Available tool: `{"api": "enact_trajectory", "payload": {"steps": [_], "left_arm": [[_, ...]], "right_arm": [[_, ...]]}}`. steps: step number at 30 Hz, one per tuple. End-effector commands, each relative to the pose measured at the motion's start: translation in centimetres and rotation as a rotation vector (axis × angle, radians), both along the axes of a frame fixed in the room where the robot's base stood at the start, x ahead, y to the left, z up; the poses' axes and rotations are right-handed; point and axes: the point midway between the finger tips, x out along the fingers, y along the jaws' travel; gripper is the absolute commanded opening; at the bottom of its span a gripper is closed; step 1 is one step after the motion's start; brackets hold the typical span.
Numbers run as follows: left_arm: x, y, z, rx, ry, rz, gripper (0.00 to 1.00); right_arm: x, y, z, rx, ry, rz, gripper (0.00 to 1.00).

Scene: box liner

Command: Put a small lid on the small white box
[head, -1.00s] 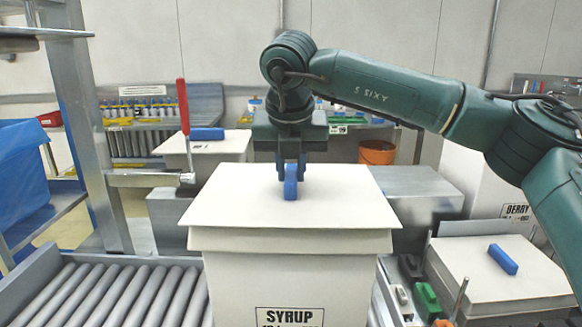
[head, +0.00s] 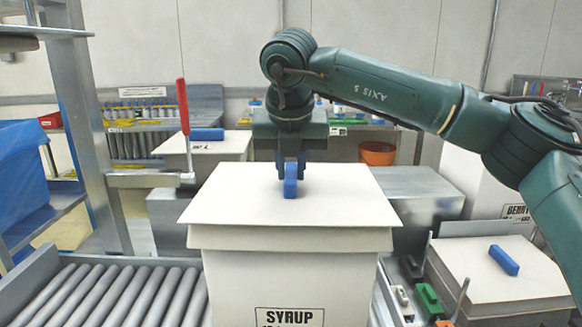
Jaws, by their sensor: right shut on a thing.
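The white box (head: 262,287) labelled SYRUP stands upright at the front middle, on or beside the roller conveyor. A flat white lid (head: 345,205) lies over its top, with edges reaching past the box walls; I cannot tell whether it is fully seated. The lid has a blue handle (head: 290,187) at its middle. My right gripper (head: 290,173) points down from above and is shut on this blue handle. My left gripper is not in view.
A stack of white lids with a blue handle (head: 503,260) lies at the right. Another white box with a blue-handled lid (head: 207,134) stands behind left. A red-handled clamp (head: 183,108) stands near it. Conveyor rollers (head: 110,295) run at the front left.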

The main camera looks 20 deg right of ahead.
Motion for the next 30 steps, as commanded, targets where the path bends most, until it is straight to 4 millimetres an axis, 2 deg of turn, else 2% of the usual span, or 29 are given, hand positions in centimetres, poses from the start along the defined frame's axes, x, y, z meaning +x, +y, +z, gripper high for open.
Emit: {"api": "enact_trajectory", "payload": {"steps": [7, 8, 9, 16, 21, 30], "left_arm": [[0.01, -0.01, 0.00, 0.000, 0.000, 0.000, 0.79], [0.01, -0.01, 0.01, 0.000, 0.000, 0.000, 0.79], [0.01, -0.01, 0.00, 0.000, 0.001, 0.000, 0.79], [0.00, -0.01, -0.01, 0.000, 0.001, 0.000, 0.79], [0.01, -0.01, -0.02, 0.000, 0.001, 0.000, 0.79], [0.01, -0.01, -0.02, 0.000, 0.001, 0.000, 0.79]], "right_arm": [[0.00, 0.00, 0.07, 0.000, -0.001, 0.000, 0.00], [0.00, 0.00, 0.07, 0.000, -0.001, 0.000, 0.22], [0.00, 0.00, 0.07, 0.000, -0.001, 0.000, 0.25], [-0.01, -0.01, 0.04, 0.000, -0.001, 0.000, 0.44], [0.00, -0.01, 0.02, -0.001, 0.000, 0.000, 0.45], [-0.01, -0.02, -0.02, -0.001, 0.000, 0.000, 0.67]]}}
